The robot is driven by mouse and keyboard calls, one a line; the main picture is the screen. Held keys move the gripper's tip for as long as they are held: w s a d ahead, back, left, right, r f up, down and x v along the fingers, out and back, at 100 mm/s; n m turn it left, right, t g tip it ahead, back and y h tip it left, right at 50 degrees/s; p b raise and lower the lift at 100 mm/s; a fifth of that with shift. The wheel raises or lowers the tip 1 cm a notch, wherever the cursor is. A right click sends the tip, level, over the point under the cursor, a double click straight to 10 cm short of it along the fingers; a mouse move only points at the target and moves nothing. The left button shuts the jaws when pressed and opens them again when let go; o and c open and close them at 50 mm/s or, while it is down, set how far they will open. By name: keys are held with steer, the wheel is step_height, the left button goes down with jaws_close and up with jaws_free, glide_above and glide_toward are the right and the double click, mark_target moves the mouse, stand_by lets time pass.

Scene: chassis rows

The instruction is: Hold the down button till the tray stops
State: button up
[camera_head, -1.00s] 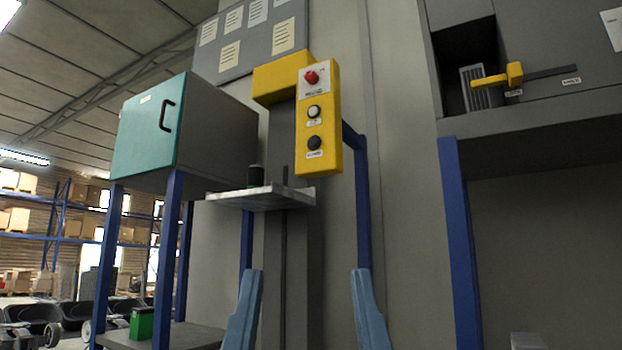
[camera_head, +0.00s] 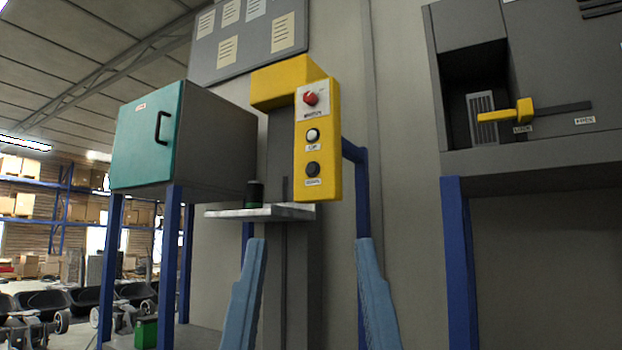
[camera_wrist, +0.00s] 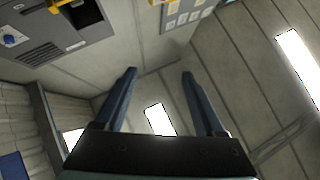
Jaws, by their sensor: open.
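A yellow control box (camera_head: 328,160) hangs on a grey column. It carries a red knob (camera_head: 310,98) at the top, a white button labelled UP (camera_head: 313,135) and, lowest, a black button (camera_head: 313,169) whose label is blurred, likely the down button. A light grey tray (camera_head: 280,213) stands out from the column just below the box, with a dark green cylinder (camera_head: 255,195) on it. My gripper (camera_head: 310,241) is open and empty, its blue fingers pointing up below the box and in front of the column, apart from the buttons. The fingers also show in the wrist view (camera_wrist: 160,72).
A teal-doored cabinet (camera_head: 150,140) on blue legs stands at left, a green block (camera_head: 146,332) beneath it. At right is a grey machine (camera_head: 545,160) with a yellow lever (camera_head: 522,110). A notice board (camera_head: 250,38) hangs behind.

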jaws_close()
stand_by(1.6)
